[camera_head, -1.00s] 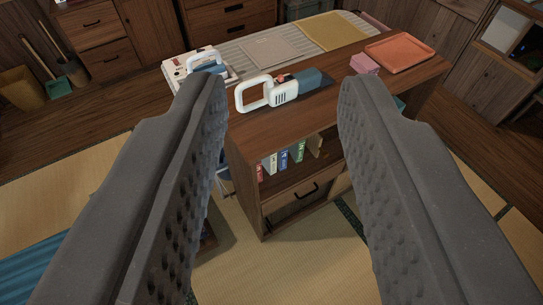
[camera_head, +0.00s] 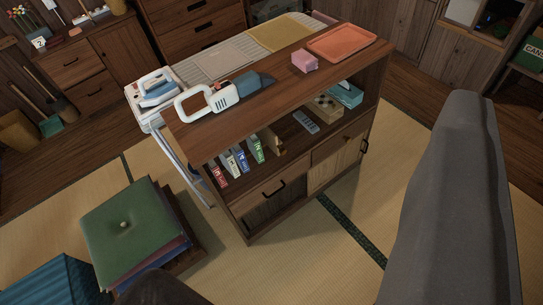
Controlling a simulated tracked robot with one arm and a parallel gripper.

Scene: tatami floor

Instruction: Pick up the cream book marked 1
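A cream or white book (camera_head: 231,163) stands upright on the open shelf of the wooden cabinet (camera_head: 300,85), between a red book (camera_head: 219,176) and a blue book (camera_head: 241,160). A green book (camera_head: 256,149) stands at the right of the row. The marks on the spines are too small to read for sure. One grey finger of my gripper (camera_head: 452,195) shows at the right, well apart from the books and holding nothing visible. The other finger is not clearly seen; a dark shape is cut off at the bottom edge.
A white handled appliance (camera_head: 208,101), pink block (camera_head: 305,61) and orange tray (camera_head: 341,43) lie on the cabinet top. A remote (camera_head: 306,122), wooden box (camera_head: 325,105) and tissue box (camera_head: 346,94) share the shelf. Tatami in front is clear.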

